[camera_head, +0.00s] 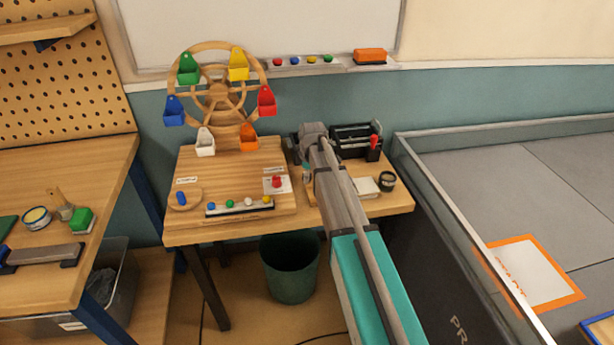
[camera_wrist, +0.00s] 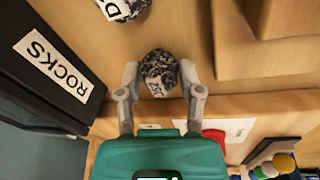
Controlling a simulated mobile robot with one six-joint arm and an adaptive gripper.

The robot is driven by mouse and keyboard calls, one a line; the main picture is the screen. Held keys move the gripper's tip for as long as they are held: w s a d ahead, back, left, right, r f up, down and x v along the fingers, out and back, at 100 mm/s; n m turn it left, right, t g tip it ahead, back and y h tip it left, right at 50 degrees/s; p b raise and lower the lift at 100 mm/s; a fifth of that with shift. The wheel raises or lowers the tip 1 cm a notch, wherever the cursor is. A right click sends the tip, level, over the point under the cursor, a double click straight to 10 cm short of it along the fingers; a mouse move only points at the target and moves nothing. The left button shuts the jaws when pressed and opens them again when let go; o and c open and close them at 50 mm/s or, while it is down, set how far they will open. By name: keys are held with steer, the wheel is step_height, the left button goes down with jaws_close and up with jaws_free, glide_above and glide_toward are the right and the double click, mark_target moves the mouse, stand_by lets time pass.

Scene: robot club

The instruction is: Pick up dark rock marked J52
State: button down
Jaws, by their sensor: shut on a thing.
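A dark, speckled rock (camera_wrist: 159,68) sits between the two grey fingers of my gripper (camera_wrist: 158,76) in the wrist view. The fingers are shut on its sides. A second speckled rock (camera_wrist: 122,7) with a white label is partly cut off at the top edge; only a letter like D is legible. In the head view my arm hides both rocks, and my gripper is over the wooden table (camera_head: 236,234).
In the wrist view, a black box labelled ROCKS (camera_wrist: 42,75) stands at the left and wooden blocks (camera_wrist: 265,60) at the right. In the head view, a Ferris wheel model (camera_head: 219,95) stands at the table's back left and a green bin (camera_head: 290,275) below.

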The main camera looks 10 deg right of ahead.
steer(key=shift+r, duration=0.1)
steer(key=shift+r+p, duration=0.95)
steer(key=shift+p, duration=0.1)
steer(key=s+d+r+p, duration=0.1)
steer(key=s+r+p, duration=1)
steer(key=s, duration=0.3)
